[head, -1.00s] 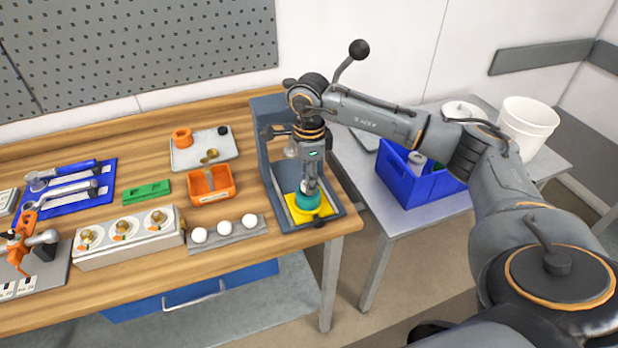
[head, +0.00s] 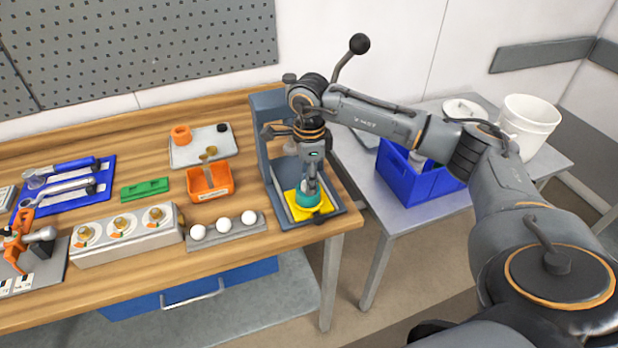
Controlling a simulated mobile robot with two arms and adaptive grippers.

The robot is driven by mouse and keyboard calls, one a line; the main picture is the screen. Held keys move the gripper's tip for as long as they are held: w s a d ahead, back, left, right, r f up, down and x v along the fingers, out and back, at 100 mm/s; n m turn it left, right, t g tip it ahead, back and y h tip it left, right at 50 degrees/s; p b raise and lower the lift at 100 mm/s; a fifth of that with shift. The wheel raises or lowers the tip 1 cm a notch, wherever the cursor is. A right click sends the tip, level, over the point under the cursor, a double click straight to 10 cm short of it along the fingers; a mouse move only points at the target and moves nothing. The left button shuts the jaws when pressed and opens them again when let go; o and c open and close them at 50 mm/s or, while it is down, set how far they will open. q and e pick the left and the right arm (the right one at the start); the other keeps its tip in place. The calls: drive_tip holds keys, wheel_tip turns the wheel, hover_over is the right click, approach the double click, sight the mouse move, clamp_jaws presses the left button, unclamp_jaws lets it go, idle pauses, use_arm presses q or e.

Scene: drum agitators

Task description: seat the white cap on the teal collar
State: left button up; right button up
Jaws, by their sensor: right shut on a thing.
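The teal collar (head: 307,200) stands upright on a yellow pad (head: 294,210) in the grey stand at the right end of the bench. My right gripper (head: 311,184) points straight down over the collar. It is shut on the white cap (head: 305,187), which shows only as a pale sliver between the fingers, right at the collar's top. The fingers hide most of the cap, and I cannot tell whether it sits fully down on the collar. My left gripper is not in view.
The grey stand (head: 266,160) rises close behind my right gripper. Three white balls (head: 223,225) on a grey strip and an orange bin (head: 210,183) lie to its left. A blue crate (head: 402,180) and a white bucket (head: 530,122) stand on the side table.

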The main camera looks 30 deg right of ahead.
drive_tip(key=shift+f+b, duration=0.2)
drive_tip(key=shift+b, duration=0.1)
idle(0.4)
drive_tip(key=o, duration=0.9)
drive_tip(key=shift+o, duration=0.2)
wheel_tip(320, 180, up, 12)
